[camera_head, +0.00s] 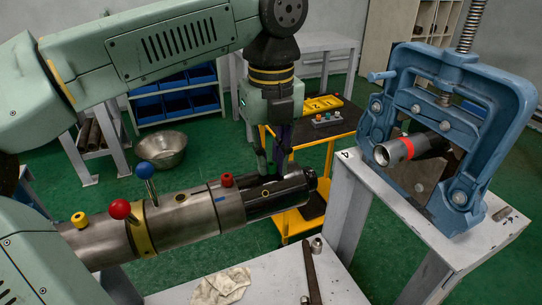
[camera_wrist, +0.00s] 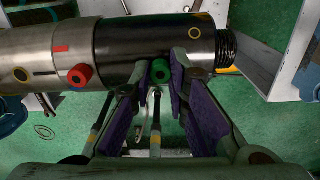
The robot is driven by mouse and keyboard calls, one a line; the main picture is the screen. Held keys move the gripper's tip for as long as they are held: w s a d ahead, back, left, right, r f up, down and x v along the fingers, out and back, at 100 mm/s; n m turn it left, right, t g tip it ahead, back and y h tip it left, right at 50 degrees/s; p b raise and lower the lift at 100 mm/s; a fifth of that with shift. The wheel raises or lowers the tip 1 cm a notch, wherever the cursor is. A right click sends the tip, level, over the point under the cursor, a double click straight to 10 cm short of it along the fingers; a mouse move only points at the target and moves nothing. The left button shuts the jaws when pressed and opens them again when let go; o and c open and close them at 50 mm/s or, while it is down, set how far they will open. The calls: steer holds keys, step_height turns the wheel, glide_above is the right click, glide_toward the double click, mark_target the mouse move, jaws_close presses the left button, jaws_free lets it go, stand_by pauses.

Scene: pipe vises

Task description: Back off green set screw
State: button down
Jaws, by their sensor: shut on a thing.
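The green set screw (camera_wrist: 159,71) shows in the wrist view against the side of the dark end section (camera_wrist: 150,40) of a long horizontal cylindrical tool. My gripper (camera_wrist: 161,80) has its purple-padded fingers on either side of the screw, shut on it. In the head view my gripper (camera_head: 271,172) reaches down to the dark end of the cylinder (camera_head: 205,205), and the green screw is hidden there. A red set screw (camera_head: 227,180) stands on the neighbouring grey section; it also shows in the wrist view (camera_wrist: 80,75). A yellow set screw (camera_head: 79,218) is farther left.
Red (camera_head: 120,209) and blue (camera_head: 145,170) ball-topped levers stand up from the cylinder. A blue pipe vise (camera_head: 515,105) holds a red-banded pipe at right. A yellow cart (camera_head: 290,222) is behind. A cloth (camera_head: 221,287) and a bar (camera_head: 311,270) lie on the front bench.

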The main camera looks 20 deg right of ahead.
mark_target(272, 164)
steer(key=shift+s+f, duration=0.15)
steer(key=c, duration=1.5)
jaws_free()
steer(key=shift+c, duration=0.2)
step_height(272, 164, up, 8)
steer(key=shift+f, duration=0.15)
steer(key=shift+d, duration=0.1)
